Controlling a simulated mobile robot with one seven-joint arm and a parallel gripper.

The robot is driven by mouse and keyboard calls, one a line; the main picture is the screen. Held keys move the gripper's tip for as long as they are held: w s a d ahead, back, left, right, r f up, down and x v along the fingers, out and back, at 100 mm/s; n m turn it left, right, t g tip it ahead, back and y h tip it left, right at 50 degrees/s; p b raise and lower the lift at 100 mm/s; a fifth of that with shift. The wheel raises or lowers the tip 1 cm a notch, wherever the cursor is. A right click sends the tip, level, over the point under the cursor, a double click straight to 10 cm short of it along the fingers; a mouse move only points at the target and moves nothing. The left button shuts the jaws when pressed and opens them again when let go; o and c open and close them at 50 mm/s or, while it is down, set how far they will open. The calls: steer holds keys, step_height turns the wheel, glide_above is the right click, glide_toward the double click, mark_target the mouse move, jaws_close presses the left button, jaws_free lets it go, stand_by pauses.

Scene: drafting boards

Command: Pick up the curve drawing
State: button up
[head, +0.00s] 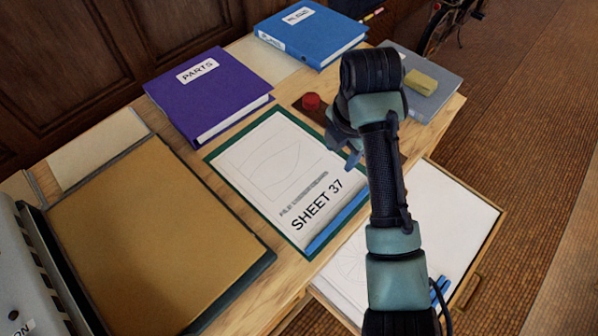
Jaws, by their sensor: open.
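A white sheet marked "SHEET 37" (270,160) lies on a green-edged board (212,160) on the wooden table. It carries faint curved lines in a frame, and a blue strip (336,222) lies along its lower right edge. My gripper (345,152) is open and empty above the sheet's right edge, apart from it as far as I can tell. A second white sheet (450,210) lies lower to the right, in what looks like an open drawer. It bears a faint round figure (352,262), and my arm hides part of it.
A red knob (311,101) sits near my gripper. A yellow block (420,82) rests on a grey book (432,100). A large tan board (150,225) fills the left.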

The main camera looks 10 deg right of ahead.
steer(key=s+d+f+n+g, duration=0.2)
steer(key=s+f, duration=0.2)
steer(key=s, duration=0.1)
steer(key=b, duration=0.6)
glide_above(344, 214)
steer(key=f, duration=0.6)
steer(key=shift+w+d, duration=0.1)
steer(key=shift+d, duration=0.1)
steer(key=shift+a+f, duration=0.2)
steer(key=shift+f, duration=2.85)
jaws_close()
